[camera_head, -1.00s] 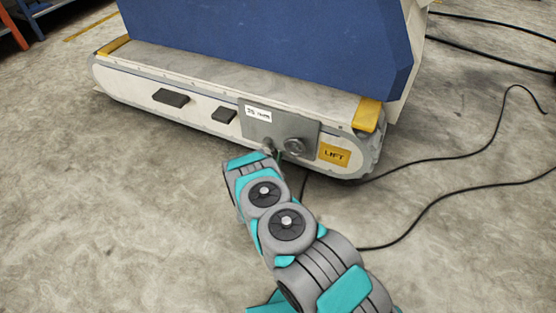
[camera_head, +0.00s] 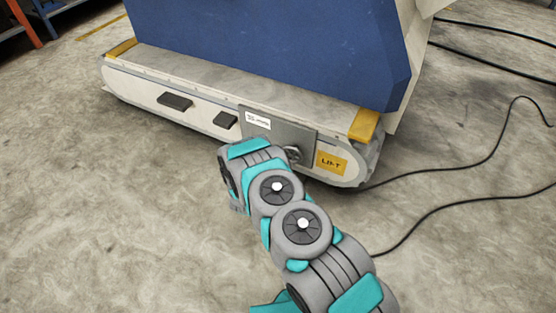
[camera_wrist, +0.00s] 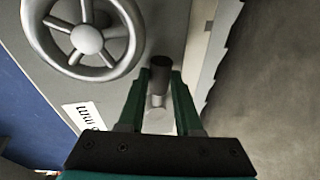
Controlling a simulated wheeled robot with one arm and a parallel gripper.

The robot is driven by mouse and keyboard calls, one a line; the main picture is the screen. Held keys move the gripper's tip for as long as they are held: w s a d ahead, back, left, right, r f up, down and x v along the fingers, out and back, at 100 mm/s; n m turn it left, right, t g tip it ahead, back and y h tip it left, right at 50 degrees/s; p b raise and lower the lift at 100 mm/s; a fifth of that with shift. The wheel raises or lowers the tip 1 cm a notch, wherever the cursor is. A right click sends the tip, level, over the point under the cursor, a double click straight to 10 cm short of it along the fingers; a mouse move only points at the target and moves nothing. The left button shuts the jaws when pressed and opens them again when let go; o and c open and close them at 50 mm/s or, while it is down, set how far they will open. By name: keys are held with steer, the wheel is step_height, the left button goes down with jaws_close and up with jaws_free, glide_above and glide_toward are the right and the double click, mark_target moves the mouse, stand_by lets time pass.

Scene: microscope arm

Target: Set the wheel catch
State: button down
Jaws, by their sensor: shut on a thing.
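The handwheel (camera_wrist: 88,40) is a grey spoked wheel on a flat metal panel (camera_wrist: 165,25), in the upper left of the wrist view. In the head view the wheel (camera_head: 294,154) is partly hidden behind my wrist. Beside the wheel, a dark-tipped grey cylindrical knob (camera_wrist: 160,66), apparently the wheel catch, stands out from the panel. My gripper (camera_wrist: 160,82) is shut on this knob, a green finger on each side. How far the knob is turned or pulled is not clear. In the head view my arm hides the fingers and the knob.
The panel is on the low cream base (camera_head: 210,100) of a blue machine (camera_head: 280,45). A yellow LIFT label (camera_head: 331,163) is right of the wheel. A white label (camera_wrist: 86,115) lies near my fingers.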

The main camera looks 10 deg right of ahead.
steer(key=shift+a+r+n, duration=0.1)
steer(key=shift+r+n, duration=0.3)
steer(key=shift+w, duration=0.1)
steer(key=c, duration=0.6)
jaws_free()
steer(key=v, duration=0.8)
steer(key=shift+w, duration=0.1)
